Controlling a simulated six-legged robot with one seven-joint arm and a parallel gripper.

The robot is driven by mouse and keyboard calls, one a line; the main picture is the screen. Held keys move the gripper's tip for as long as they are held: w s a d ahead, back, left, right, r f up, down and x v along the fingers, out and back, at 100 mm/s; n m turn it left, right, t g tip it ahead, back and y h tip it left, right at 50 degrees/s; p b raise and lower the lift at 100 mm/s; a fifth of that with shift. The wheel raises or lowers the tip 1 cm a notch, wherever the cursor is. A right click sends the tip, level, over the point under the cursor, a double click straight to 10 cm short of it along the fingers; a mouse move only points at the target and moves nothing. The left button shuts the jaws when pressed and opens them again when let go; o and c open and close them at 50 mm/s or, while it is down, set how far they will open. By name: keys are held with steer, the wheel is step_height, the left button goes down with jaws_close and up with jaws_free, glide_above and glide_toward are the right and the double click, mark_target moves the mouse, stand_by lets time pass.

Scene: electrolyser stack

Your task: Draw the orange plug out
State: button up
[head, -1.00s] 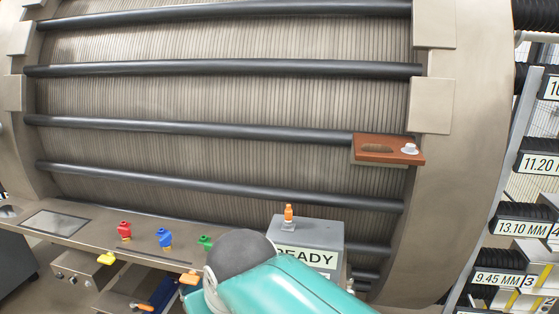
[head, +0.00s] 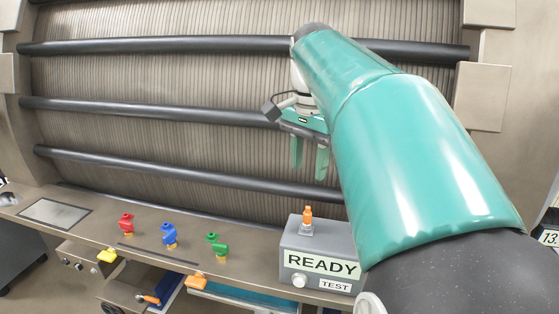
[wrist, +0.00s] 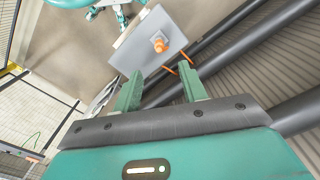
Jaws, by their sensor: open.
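An orange plug (head: 308,214) stands upright in a pale collar on top of the grey READY box (head: 289,257). In the wrist view the orange plug (wrist: 159,44) shows from above, on the flat grey top of the box (wrist: 140,52). My gripper (head: 309,170) is open and empty, its two green fingers pointing down in front of the ribbed stack. It is above the box and apart from the plug. In the wrist view my gripper (wrist: 160,82) has its fingers spread, with the plug beyond the fingertips. Nothing hides the plug in either view.
Red (head: 126,224), blue (head: 168,235) and green (head: 215,245) fittings stand on the ledge left of the box. Dark tie rods (head: 180,175) cross the stack behind.

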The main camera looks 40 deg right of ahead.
mark_target(308, 207)
steer(key=f, duration=1.3)
steer(key=shift+s+d, duration=0.1)
steer(key=shift+s, duration=0.1)
steer(key=shift+w+f, duration=0.1)
steer(key=shift+f, duration=0.3)
steer(key=shift+r, duration=0.1)
jaws_close()
